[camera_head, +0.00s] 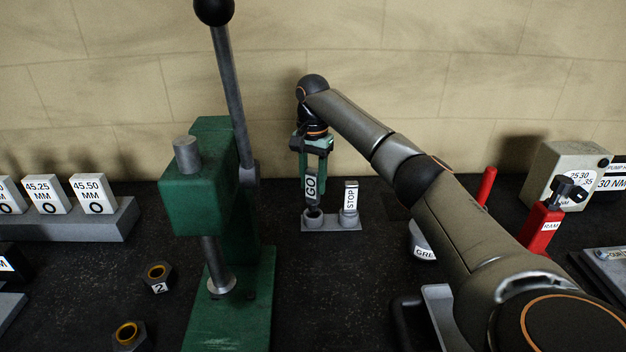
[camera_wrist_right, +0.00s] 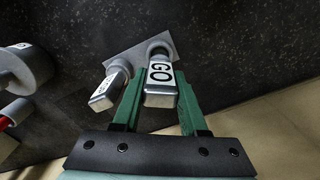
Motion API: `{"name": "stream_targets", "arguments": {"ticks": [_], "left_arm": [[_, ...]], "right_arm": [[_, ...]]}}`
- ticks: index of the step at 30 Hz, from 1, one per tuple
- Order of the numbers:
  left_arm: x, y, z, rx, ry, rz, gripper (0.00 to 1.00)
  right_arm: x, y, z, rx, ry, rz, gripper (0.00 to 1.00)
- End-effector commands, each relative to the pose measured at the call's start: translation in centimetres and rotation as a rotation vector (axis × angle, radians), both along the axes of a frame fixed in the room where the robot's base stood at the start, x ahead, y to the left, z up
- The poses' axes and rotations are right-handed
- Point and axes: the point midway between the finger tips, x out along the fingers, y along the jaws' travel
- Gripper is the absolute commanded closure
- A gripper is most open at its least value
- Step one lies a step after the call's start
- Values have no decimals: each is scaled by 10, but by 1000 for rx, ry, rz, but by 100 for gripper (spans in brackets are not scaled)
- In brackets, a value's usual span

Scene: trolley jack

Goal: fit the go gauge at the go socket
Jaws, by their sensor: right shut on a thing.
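The go gauge (camera_head: 311,188) is a grey upright bar labelled GO. My right gripper (camera_head: 314,172) is shut on it from above, with green fingers on either side. The gauge's lower end is at the left socket (camera_head: 313,222) of a small grey base plate (camera_head: 331,228). Whether it is fully seated I cannot tell. In the right wrist view the GO gauge (camera_wrist_right: 160,80) shows between the green fingers (camera_wrist_right: 160,92), its far end at the ring-shaped socket (camera_wrist_right: 159,48). The stop gauge (camera_head: 350,197) stands in the right socket. My left gripper is not in view.
A green press (camera_head: 213,190) with a tall black-knobbed lever stands to the left of the base plate. Two hex nuts (camera_head: 157,277) lie farther left. A grey rack (camera_head: 85,222) holds white labelled blocks. A red ram tool (camera_head: 541,227) stands at right.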

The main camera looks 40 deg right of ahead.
Motion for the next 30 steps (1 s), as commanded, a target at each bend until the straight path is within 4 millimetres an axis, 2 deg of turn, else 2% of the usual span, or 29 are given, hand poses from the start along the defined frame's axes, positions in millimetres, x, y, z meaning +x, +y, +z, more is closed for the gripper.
{"name": "stream_targets", "arguments": {"ticks": [19, 30], "left_arm": [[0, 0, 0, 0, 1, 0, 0], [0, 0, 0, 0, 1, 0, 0]], "right_arm": [[0, 0, 0, 0, -1, 0, 100], [0, 0, -8, 0, 0, 0, 100]]}}
